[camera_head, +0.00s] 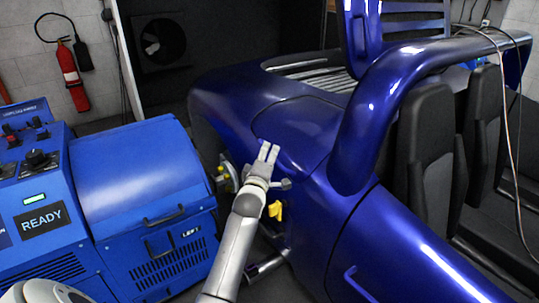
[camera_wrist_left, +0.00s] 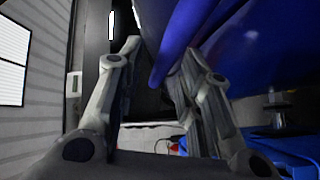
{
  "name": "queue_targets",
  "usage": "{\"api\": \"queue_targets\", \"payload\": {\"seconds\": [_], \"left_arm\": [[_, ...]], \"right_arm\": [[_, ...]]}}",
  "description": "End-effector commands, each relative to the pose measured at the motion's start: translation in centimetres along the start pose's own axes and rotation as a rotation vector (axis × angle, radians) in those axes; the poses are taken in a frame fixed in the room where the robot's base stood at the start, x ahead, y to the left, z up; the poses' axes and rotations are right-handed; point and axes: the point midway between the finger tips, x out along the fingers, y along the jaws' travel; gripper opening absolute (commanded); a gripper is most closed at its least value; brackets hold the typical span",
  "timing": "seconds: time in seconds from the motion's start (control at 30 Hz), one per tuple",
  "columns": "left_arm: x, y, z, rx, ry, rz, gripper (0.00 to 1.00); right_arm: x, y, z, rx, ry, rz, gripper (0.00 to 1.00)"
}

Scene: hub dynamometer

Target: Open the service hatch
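The blue car's rear bodywork carries a panel outlined by a thin seam (camera_head: 300,122), which looks like the service hatch; it appears nearly flush with the body. My left gripper (camera_head: 268,151) is at the near edge of this panel, pointing away from me. Its two fingers are apart in the left wrist view (camera_wrist_left: 160,65), with nothing clearly held. A blue body edge (camera_wrist_left: 170,50) shows between and behind the fingers there. I cannot tell whether a finger touches it. My right gripper is not in view.
A blue dynamometer cabinet (camera_head: 145,185) with black handles stands left of my left arm. A yellow part (camera_head: 275,210) and a wheel hub (camera_head: 228,175) are close to the gripper. The curved blue roll bar (camera_head: 380,90) rises to the right. A red extinguisher (camera_head: 70,70) hangs behind.

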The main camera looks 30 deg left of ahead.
Motion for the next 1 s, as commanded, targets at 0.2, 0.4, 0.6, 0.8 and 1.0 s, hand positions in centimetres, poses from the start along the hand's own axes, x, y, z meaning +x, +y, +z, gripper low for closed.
{"api": "queue_targets", "payload": {"seconds": [0.2,0.4,0.6,0.8,1.0], "left_arm": [[1.7,0.0,0.1,0.002,-0.001,-0.001,0.34],[2.0,0.0,0.1,0.001,-0.001,-0.001,0.34],[1.9,0.0,0.1,0.001,-0.001,-0.001,0.26],[1.9,-0.1,0.1,0.001,-0.001,-0.001,0.00],[1.9,-0.1,0.1,0.001,-0.001,-0.002,0.00]], "right_arm": [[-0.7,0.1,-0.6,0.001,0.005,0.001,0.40],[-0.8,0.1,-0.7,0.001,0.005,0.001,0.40],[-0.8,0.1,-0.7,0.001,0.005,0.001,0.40],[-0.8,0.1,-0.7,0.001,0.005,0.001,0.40],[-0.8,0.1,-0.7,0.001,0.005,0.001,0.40]]}}
